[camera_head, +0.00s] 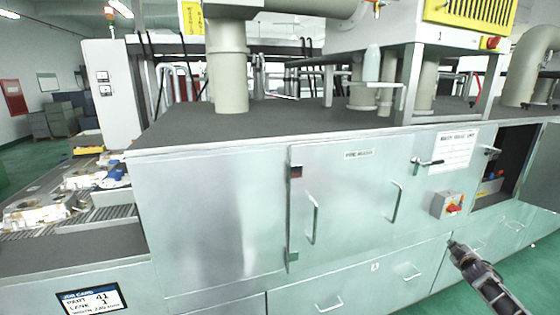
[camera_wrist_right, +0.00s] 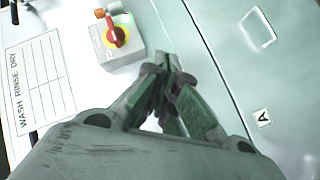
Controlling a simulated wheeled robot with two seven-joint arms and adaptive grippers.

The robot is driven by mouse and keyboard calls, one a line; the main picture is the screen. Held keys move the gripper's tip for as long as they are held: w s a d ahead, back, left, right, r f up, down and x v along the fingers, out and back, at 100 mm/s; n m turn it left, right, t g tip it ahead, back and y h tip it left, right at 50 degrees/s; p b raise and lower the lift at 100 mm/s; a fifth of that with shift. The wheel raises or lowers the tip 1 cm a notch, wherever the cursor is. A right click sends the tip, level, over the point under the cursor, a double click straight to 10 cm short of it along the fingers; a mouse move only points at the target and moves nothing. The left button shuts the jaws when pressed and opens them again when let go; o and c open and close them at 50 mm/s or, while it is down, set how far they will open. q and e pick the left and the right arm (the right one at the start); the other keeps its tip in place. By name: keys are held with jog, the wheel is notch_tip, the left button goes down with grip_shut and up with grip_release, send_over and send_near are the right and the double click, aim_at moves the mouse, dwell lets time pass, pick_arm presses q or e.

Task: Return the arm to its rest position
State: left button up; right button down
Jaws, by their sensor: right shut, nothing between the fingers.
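My right gripper (camera_head: 455,246) shows at the lower right of the head view, in front of the metal machine cabinet (camera_head: 215,220). It also shows in the right wrist view (camera_wrist_right: 162,62), with its fingertips together and nothing between them. It is just below a grey switch box (camera_head: 446,205) with a red and yellow rotary knob. That box is above and left of the fingertips in the wrist view (camera_wrist_right: 118,42). I cannot tell whether the fingertips touch the cabinet face. My left gripper is not in view.
An open bay (camera_head: 510,165) is at the right. A conveyor with castings (camera_head: 62,206) is at the left. Green floor (camera_head: 543,285) shows at the lower right.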

jog(key=s+a+f+m+g+y, duration=0.15)
jog(key=s+a+f, duration=0.35)
jog(key=f, duration=0.7)
jog(key=s+a+f+m+g, duration=0.15)
jog(key=s+a+f, duration=0.3)
jog(key=f, duration=0.85)
jog(key=s+a+f+g+y, duration=0.1)
jog(key=s+a+f+g, duration=0.1)
jog(key=s+a+f, duration=0.55)
jog(key=s+a+f+g+y, duration=0.1)
jog(key=s+a+f+g, duration=0.1)
jog(key=s+a+f, duration=0.5)
jog(key=s+a+f+g+y, duration=0.1)
jog(key=s+a+f, duration=0.4)
jog(key=s, duration=0.3)
jog(key=s+a+f+g, duration=0.1)
jog(key=s+a+f, duration=0.4)
jog(key=s+f, duration=0.15)
jog(key=s+a+f+g+y, duration=0.1)
jog(key=s+a+f, duration=0.4)
jog(key=s, duration=0.3)
jog(key=s+a+f+g, duration=0.1)
jog(key=s+a, duration=0.3)
jog(key=s, duration=0.5)
jog(key=s+a+f+m+g, duration=0.1)
jog(key=s+a, duration=0.3)
jog(key=s, duration=0.6)
jog(key=shift+s+a+f+y, duration=0.15)
jog(key=shift+s+f+y, duration=0.1)
jog(key=shift+f+y, duration=0.15)
